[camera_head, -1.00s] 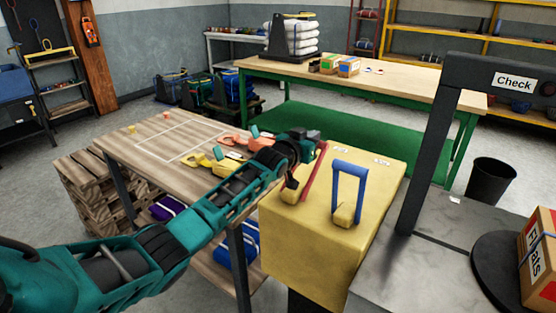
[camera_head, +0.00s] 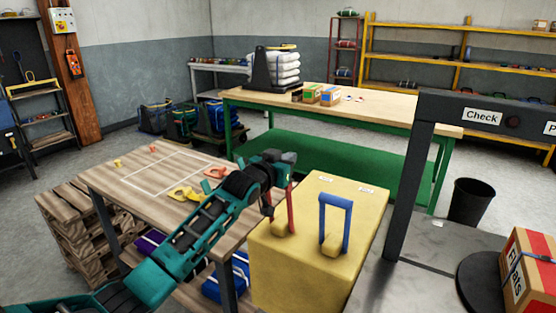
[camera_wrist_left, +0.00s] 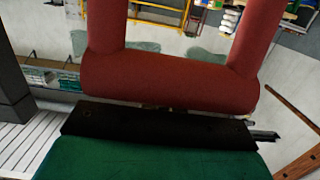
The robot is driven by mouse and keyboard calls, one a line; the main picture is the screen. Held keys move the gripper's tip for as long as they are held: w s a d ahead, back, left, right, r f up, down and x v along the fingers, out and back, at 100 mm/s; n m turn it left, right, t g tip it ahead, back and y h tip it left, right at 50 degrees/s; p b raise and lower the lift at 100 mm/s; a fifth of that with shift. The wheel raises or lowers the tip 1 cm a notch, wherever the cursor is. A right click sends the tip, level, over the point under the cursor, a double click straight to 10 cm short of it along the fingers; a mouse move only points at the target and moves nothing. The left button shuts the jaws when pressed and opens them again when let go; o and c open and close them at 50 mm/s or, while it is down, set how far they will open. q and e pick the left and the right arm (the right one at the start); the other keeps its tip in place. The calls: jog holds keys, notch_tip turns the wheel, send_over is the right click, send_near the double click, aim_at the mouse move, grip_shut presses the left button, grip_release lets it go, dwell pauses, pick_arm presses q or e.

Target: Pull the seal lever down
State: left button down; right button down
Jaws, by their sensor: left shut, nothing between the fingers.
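A yellow box (camera_head: 310,272) carries two U-shaped levers, one red and one blue. The red lever (camera_head: 291,212) stands on the left side of the box top, and the blue lever (camera_head: 347,222) stands upright to its right. Small labels lie on the box top, too small to read, so I cannot tell which is the seal lever. My left gripper (camera_head: 269,203) is shut and empty, close to the left of the red lever. In the left wrist view the red lever (camera_wrist_left: 168,82) fills the upper middle, close in front; contact cannot be told. My right gripper is not in view.
A wooden table (camera_head: 110,181) with yellow and orange pieces stands left of the box. A grey bench with a frame marked "Check" (camera_head: 408,180) and a carton (camera_head: 530,265) is on the right. A green workbench (camera_head: 415,119) stands behind.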

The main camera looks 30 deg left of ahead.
pick_arm(q)
jog(key=shift+s+a+r, duration=0.1)
jog(key=shift+s+r, duration=0.3)
jog(key=shift+s, duration=0.35)
jog(key=shift+s+a+r, duration=0.1)
jog(key=shift+s+r, duration=0.25)
jog(key=shift+s, duration=0.45)
jog(key=shift+s+r, duration=0.4)
jog(key=shift+s, duration=0.35)
jog(key=shift+s+f, duration=0.1)
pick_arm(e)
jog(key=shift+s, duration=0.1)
